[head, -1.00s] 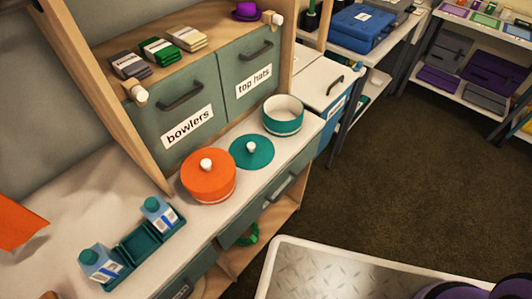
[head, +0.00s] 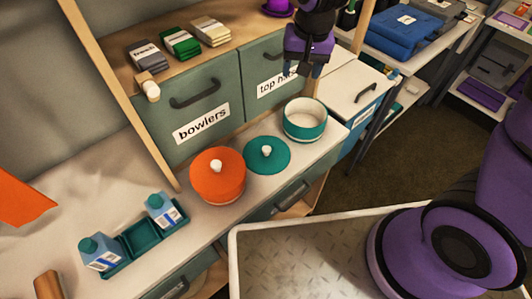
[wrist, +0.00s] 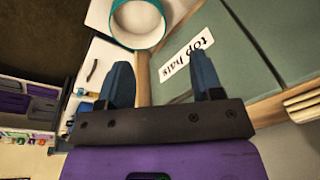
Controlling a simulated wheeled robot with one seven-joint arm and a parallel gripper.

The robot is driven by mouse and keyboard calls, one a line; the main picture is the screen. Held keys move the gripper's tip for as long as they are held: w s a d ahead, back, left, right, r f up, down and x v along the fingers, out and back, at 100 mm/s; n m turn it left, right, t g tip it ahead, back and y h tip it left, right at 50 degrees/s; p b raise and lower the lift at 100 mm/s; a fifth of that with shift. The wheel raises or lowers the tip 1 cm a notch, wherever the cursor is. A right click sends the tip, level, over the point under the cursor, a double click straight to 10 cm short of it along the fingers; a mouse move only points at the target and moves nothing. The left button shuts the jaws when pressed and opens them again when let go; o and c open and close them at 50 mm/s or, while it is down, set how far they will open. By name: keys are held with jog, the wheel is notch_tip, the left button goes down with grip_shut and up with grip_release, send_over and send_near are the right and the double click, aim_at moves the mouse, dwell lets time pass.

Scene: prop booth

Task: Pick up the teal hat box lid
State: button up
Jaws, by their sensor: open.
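The teal hat box lid (head: 267,155) lies flat on the white counter, with a white knob on top. It sits between the closed orange hat box (head: 218,177) and the open teal and white hat box (head: 304,121). My gripper (head: 303,70) hangs above and behind the open box, in front of the "top hats" drawer. In the wrist view its two blue fingers (wrist: 163,82) are apart with nothing between them. The open box (wrist: 138,22) shows at the top of that view. The lid is not visible there.
A teal tray (head: 138,241) with two blue cartons stands on the counter's near left. The "bowlers" drawer (head: 182,118) and a shelf with folded cloths (head: 180,44) rise behind. A white-rimmed platform (head: 300,222) lies in front of the counter.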

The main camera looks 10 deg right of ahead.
jog(key=g, duration=0.1)
send_over(267, 148)
notch_tip(267, 148, down, 17)
jog(key=shift+m+h, duration=0.4)
jog(key=shift+f, duration=5.55)
jog(key=c, duration=1)
